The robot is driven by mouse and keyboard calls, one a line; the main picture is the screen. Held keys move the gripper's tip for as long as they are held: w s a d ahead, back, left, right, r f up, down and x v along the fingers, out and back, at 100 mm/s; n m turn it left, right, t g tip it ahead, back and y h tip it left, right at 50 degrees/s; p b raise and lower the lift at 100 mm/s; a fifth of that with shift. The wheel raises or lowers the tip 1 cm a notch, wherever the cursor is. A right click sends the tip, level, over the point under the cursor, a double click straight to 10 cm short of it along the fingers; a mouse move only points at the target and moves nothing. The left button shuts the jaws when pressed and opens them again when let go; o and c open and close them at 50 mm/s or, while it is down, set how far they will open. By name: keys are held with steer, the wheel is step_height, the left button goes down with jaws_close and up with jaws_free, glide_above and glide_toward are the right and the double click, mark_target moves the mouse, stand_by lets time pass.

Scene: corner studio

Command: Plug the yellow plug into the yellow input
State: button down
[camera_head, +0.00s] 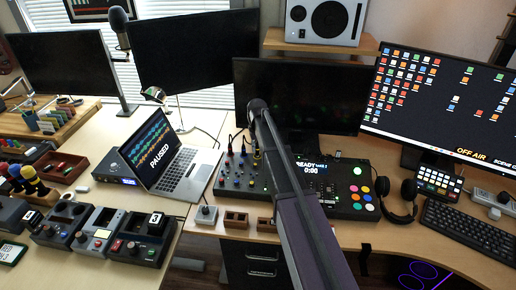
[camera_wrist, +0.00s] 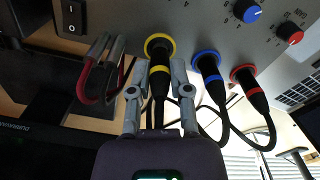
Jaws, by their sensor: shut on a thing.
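In the wrist view, my gripper (camera_wrist: 161,85) is shut on the yellow plug (camera_wrist: 159,87), a black plug with a yellow band, with one finger on each side. The plug's front end is at the yellow input (camera_wrist: 160,36), a yellow-ringed socket on the grey panel, and lines up with it. The front end looks to be inside the ring; how deep it sits I cannot tell. The plug's cable runs back below the fingers. In the head view my own arm covers the gripper and the plug. The mixer (camera_head: 229,185) shows left of my arm.
A blue-banded plug (camera_wrist: 211,75) and a red-banded plug (camera_wrist: 249,84) sit in the inputs close to the right of my fingers. Grey and red cable ends (camera_wrist: 100,68) are at left. A laptop (camera_head: 178,168) and monitors (camera_head: 290,95) surround the mixer.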

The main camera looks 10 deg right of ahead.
steer(key=shift+f+b, duration=0.5)
steer(key=shift+f, duration=0.05)
steer(key=shift+c, duration=2.4)
jaws_free()
steer(key=shift+r, duration=0.2)
